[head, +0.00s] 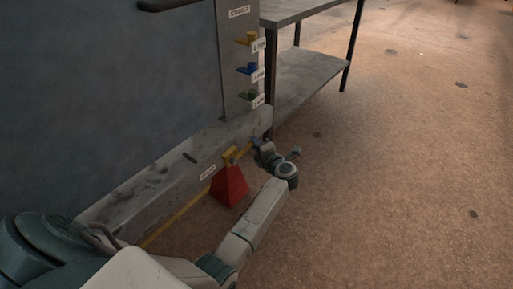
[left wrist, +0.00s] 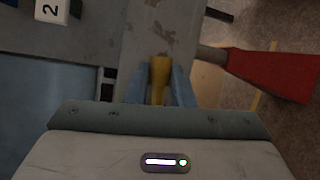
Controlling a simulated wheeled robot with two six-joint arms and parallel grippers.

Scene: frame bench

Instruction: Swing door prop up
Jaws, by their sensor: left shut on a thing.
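The door prop has a red flared foot (head: 229,186) low at the panel's bottom rail, with a yellow grip (head: 230,156) at its top. In the left wrist view the red foot (left wrist: 275,74) lies at the right, with a grey neck running towards the fingers. My left gripper (head: 260,149) is beside the grip at the rail. In the left wrist view its two blue-grey fingers (left wrist: 160,92) are shut on the yellow grip (left wrist: 160,72). The fingers hide part of the join between grip and neck. My right gripper is out of view.
A large blue-grey door panel (head: 105,85) stands at the left. Yellow, blue (head: 247,70) and green labelled pegs stick out of the post beside it. A grey shelf bench (head: 305,78) stands behind. The brown floor (head: 400,180) at the right is clear.

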